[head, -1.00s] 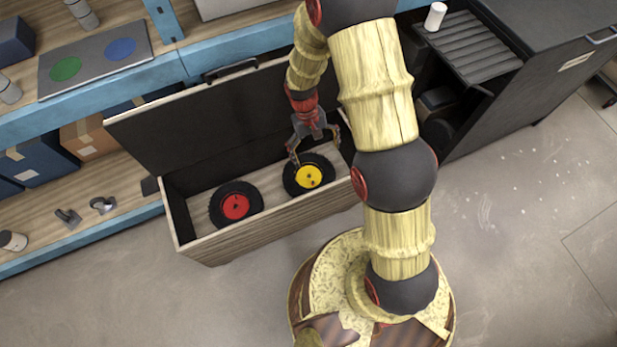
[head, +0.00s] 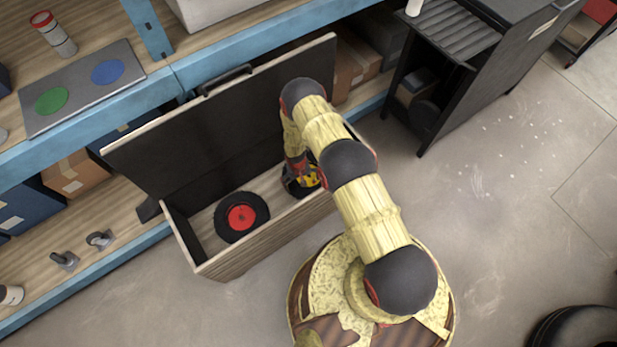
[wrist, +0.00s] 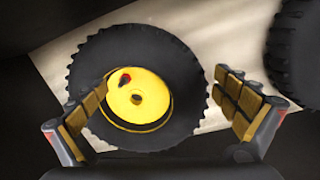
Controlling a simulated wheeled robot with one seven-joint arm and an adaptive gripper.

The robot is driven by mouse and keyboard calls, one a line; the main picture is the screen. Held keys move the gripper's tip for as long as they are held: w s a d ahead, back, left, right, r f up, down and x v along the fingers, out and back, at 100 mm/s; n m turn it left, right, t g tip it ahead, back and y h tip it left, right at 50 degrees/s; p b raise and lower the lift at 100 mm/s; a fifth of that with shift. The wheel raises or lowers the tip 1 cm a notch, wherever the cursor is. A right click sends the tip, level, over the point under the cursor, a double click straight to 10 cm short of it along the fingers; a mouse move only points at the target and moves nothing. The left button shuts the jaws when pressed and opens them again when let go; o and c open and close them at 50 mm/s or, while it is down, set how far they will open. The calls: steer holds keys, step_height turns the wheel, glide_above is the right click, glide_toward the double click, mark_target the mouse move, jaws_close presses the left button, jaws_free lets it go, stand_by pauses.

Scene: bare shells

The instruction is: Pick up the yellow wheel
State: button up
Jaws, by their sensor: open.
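The yellow wheel (wrist: 150,98), a black knobbly tyre with a yellow hub, lies flat in the open wooden box (head: 245,262). In the head view my arm hides most of it, and a bit of the yellow wheel (head: 312,178) shows by the fingers. My gripper (wrist: 165,108) is open above the wheel in the wrist view. Its left finger overlaps the hub's left edge, and its right finger is near the tyre's right edge. I cannot tell whether either finger touches. A red-hubbed wheel (head: 241,218) lies in the same box, to the left.
The box's dark lid (head: 215,130) stands open behind it. A blue-edged shelf (head: 90,165) runs behind, with boxes and small parts on it. A black cabinet (head: 470,60) stands at the right.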

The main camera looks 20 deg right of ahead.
steer(key=shift+m+t+y, duration=0.3)
steer(key=shift+m+t, duration=0.1)
steer(key=shift+t, duration=0.4)
steer(key=w, duration=0.2)
steer(key=w+a, duration=0.1)
steer(key=w+r, duration=0.1)
steer(key=w, duration=0.1)
steer(key=shift+w+a, duration=0.25)
steer(key=shift+w, duration=0.05)
steer(key=shift+w+a+f, duration=0.1)
steer(key=shift+w+a, duration=0.05)
steer(key=shift+w, duration=0.1)
steer(key=shift+w+f+b, duration=0.15)
steer(key=shift+f+b, duration=0.6)
steer(key=shift+f, duration=0.65)
step_height(320, 180, down, 4)
steer(key=shift+r+b, duration=0.25)
steer(key=shift+b, duration=0.8)
steer(key=shift+w+f+b, duration=0.15)
steer(key=shift+f+b, duration=0.15)
steer(key=shift+f, duration=0.35)
steer(key=shift+c, duration=1.2)
steer(key=shift+d, duration=0.2)
steer(key=c, duration=1.3)
